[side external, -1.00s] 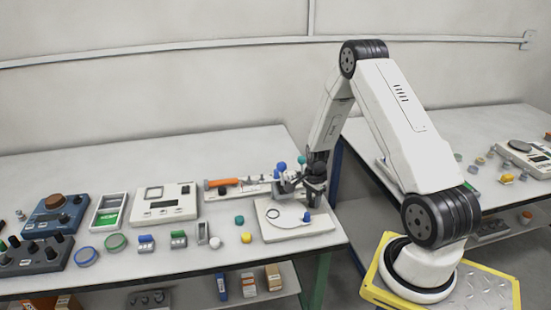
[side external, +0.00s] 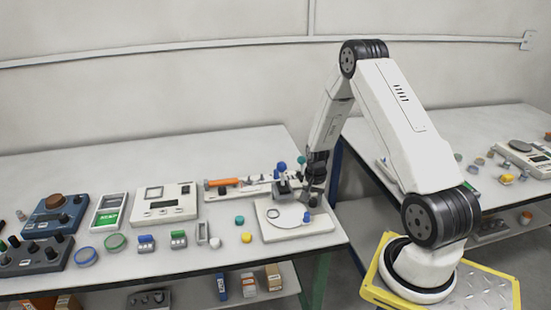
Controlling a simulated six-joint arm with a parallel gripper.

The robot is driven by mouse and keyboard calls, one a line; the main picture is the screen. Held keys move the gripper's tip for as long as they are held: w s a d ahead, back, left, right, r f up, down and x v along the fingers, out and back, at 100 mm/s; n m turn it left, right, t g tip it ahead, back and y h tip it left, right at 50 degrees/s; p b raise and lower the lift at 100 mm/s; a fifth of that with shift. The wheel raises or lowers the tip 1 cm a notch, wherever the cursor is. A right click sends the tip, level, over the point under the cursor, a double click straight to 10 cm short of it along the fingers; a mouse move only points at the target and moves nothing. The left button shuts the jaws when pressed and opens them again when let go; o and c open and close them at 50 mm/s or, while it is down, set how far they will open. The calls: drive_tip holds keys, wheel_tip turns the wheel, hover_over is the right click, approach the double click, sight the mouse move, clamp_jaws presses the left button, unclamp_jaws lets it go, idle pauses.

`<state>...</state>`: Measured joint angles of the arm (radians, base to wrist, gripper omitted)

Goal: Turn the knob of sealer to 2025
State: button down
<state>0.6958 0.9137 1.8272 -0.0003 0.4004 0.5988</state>
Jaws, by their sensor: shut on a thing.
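My gripper (side external: 313,199) points down at the right rear edge of a white-based device (side external: 300,230) with a pale round plate and blue knobs. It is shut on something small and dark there. The fingers largely hide what they hold, and I cannot read any dial or number. A long, low device with an orange handle (side external: 224,182) lies behind and to the left. It looks like a sealer, but I cannot tell for certain which device is the sealer.
Small coloured pieces lie along the front. A second table (side external: 465,135) stands at the right. The back left of the table is clear.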

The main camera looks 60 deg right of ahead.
drive_tip(key=shift+n, duration=1)
drive_tip(key=shift+c, duration=1.5)
unclamp_jaws()
drive_tip(key=shift+m, duration=0.5)
